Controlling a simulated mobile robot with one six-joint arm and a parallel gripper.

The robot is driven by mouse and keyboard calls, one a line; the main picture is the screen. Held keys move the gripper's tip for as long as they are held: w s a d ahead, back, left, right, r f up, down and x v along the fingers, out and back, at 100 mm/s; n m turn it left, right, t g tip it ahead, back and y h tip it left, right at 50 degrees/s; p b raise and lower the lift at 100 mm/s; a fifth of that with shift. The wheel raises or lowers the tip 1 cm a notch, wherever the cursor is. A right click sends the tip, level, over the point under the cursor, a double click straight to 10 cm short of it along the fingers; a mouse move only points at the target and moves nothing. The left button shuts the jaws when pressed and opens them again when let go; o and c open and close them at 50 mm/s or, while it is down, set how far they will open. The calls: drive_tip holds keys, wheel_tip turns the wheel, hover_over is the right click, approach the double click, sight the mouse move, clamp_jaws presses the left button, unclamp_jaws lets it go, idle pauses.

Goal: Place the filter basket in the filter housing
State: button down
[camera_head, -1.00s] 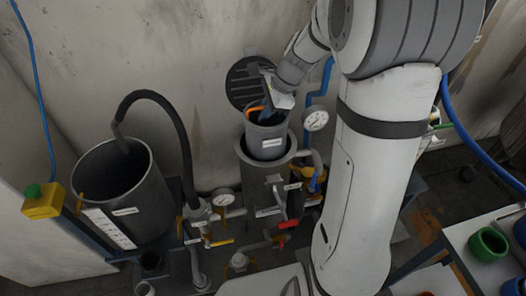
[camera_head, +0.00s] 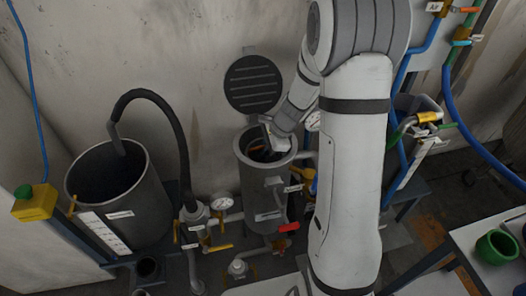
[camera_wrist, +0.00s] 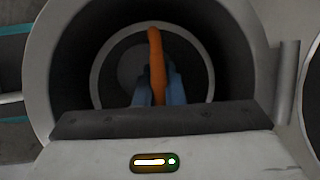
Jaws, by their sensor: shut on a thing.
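The filter housing (camera_head: 256,201) is a grey upright cylinder with an open top. Its round slatted lid (camera_head: 253,84) stands open behind it. The filter basket (camera_wrist: 125,70) is down inside the housing mouth, its round rim within the wider housing rim in the wrist view. My gripper (camera_wrist: 158,80) has blue fingers shut on the basket's orange handle (camera_wrist: 157,52). In the head view my gripper reaches into the mouth, and the handle (camera_head: 257,149) shows beside it. The basket's lower part and whether it rests on a seat are hidden.
A large dark tank (camera_head: 120,190) with a black hose (camera_head: 181,130) stands left of the housing. Valves, a gauge (camera_head: 221,204) and a red lever (camera_head: 289,227) crowd the housing's front and sides. A table with a green pot (camera_head: 496,247) is at right.

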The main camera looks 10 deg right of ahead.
drive_tip(key=shift+r, duration=0.1)
drive_tip(key=c, duration=1.5)
unclamp_jaws()
drive_tip(key=shift+c, duration=0.2)
